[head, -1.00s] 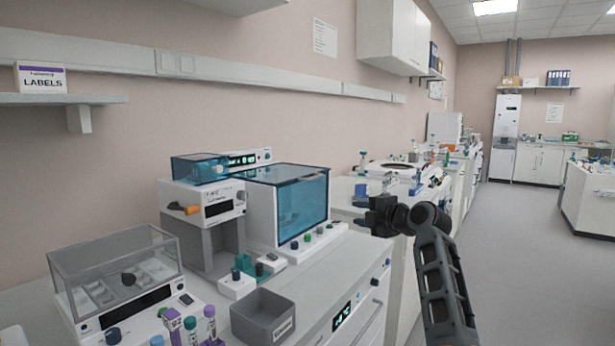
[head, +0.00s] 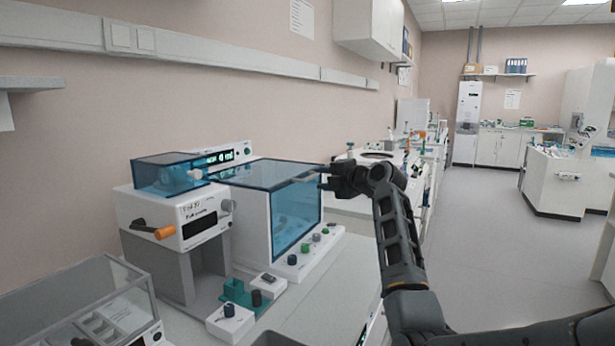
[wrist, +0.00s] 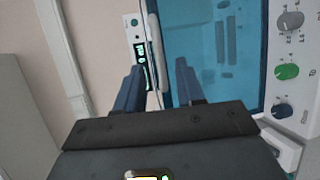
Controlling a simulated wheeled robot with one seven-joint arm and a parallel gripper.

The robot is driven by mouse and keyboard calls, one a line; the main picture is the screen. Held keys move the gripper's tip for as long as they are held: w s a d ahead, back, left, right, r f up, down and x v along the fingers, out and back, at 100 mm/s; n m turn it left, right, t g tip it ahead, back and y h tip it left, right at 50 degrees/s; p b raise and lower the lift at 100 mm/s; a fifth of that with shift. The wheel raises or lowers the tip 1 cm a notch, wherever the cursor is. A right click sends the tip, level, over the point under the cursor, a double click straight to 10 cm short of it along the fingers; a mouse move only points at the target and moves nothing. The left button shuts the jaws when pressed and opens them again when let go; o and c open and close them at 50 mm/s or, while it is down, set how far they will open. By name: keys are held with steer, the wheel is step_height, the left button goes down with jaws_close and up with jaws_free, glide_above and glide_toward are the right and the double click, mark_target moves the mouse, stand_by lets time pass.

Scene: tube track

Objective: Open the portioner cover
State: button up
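A white cabinet with a large blue see-through cover (head: 298,215) stands on the bench; the cover looks shut. To its left is a white unit (head: 185,212) with an orange-tipped lever and a smaller blue see-through cover (head: 165,175) on top, also shut. I cannot read which one is the portioner. My gripper (head: 322,178) is at the upper right edge of the large cover in the head view; contact cannot be told.
Several knobs (head: 310,245) line the cabinet's front base. A teal rack (head: 238,292) and small white blocks stand in front. A clear-lidded box (head: 90,300) is at the lower left. The aisle floor (head: 480,240) at right is clear.

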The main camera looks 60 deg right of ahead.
mark_target(313, 177)
steer(key=shift+p+x, duration=0.55)
steer(key=shift+x, duration=2.35)
steer(key=shift+c, duration=0.5)
jaws_close()
